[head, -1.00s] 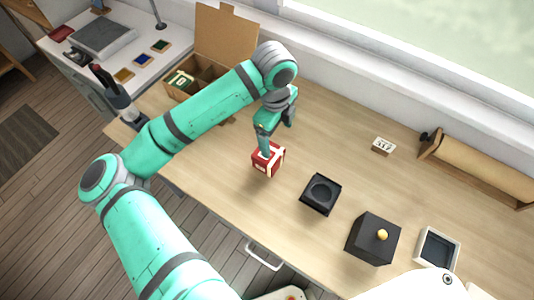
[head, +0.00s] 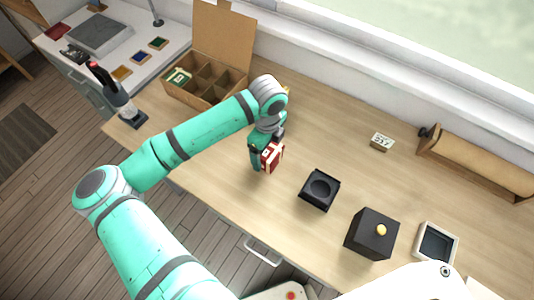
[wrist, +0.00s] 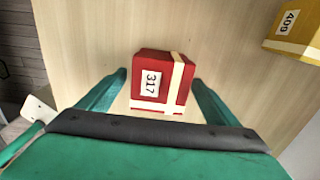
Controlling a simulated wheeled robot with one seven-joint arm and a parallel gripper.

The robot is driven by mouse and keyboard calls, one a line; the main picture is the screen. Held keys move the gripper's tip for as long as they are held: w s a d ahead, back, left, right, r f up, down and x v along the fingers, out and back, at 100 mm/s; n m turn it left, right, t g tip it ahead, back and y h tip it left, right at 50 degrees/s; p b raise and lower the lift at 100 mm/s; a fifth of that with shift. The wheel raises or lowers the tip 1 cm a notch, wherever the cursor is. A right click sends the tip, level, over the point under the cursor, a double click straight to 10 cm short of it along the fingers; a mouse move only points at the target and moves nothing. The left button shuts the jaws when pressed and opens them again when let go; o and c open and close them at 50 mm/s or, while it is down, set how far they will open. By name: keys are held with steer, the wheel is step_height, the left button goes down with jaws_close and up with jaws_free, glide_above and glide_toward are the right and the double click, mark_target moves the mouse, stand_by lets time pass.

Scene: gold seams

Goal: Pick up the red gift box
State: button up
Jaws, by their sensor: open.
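The red gift box (head: 272,157) stands on the wooden table, with a cream ribbon and a white label reading 317 in the wrist view (wrist: 161,80). My gripper (wrist: 158,90) is open, with one green finger to the left of the box and the other to its right. The fingers do not visibly press on the box. In the head view my gripper (head: 262,158) is low at the box and partly hides it.
A yellow box (wrist: 294,30) labelled 409 lies right of the red one. A divided cardboard carton (head: 203,98) stands behind left. A black square holder (head: 320,205) and a black box with a gold knob (head: 371,234) stand to the right.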

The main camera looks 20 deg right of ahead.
steer(key=shift+f, duration=0.5)
steer(key=c, duration=1.3)
steer(key=shift+w+r, duration=0.1)
steer(key=shift+r, duration=0.05)
